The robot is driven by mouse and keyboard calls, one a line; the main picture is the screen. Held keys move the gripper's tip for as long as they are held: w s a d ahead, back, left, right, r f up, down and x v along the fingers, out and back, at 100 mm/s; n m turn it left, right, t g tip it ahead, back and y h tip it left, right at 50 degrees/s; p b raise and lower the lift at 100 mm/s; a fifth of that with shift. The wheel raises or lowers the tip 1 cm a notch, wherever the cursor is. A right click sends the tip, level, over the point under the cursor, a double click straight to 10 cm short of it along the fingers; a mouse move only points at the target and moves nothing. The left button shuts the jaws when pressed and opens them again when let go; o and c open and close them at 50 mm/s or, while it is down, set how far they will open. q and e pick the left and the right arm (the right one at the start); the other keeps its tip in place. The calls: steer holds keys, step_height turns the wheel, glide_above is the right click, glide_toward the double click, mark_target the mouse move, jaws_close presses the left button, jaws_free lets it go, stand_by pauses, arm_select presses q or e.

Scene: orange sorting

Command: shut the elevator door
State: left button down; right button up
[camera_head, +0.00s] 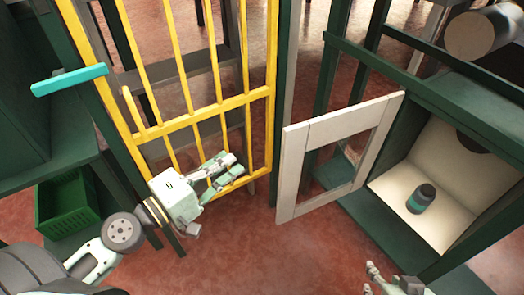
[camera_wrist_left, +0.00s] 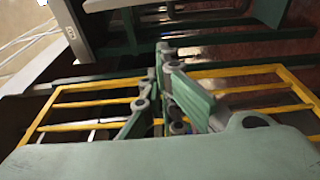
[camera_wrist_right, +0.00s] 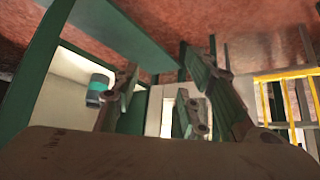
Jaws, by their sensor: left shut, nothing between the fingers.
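A yellow barred gate (camera_head: 205,117) stands upright at the centre left. A white-framed door (camera_head: 335,155) stands swung open beside a pale-lined compartment (camera_head: 385,185) on the right. I cannot tell which of the two is the elevator door. My left gripper (camera_head: 236,168) is shut and empty at the gate's lower right part; I cannot tell whether it touches the bars. The gate also shows behind its fingers in the left wrist view (camera_wrist_left: 90,102). My right gripper (camera_head: 388,277) is open at the bottom edge, in front of the compartment; its spread fingers show in the right wrist view (camera_wrist_right: 170,95).
A dark bottle with a teal band (camera_head: 421,198) stands in the compartment; the right wrist view shows it too (camera_wrist_right: 97,88). A grey cylinder (camera_head: 484,33) lies at top right. A teal bar (camera_head: 69,79) and a green crate (camera_head: 66,202) are at left. Red floor (camera_head: 245,245) is clear between.

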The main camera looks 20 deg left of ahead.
steer(key=s+d+g+h+p, duration=0.1)
steer(key=s+d+g+p, duration=0.25)
steer(key=s, duration=0.45)
arm_select(q)
steer(key=p+x, duration=0.2)
steer(key=x, duration=0.8)
steer(key=s+d+p, duration=0.1)
steer(key=s+d, duration=0.1)
steer(key=s, duration=0.1)
steer(key=shift+s+d, duration=0.15)
steer(key=shift+d, duration=0.25)
arm_select(e)
step_height(320, 180, down, 12)
steer(key=w+a+g, duration=0.1)
steer(key=shift+a+r, duration=0.15)
steer(key=shift+a, duration=0.05)
arm_select(q)
steer(key=shift+s, duration=0.1)
arm_select(e)
steer(key=shift+g, duration=0.25)
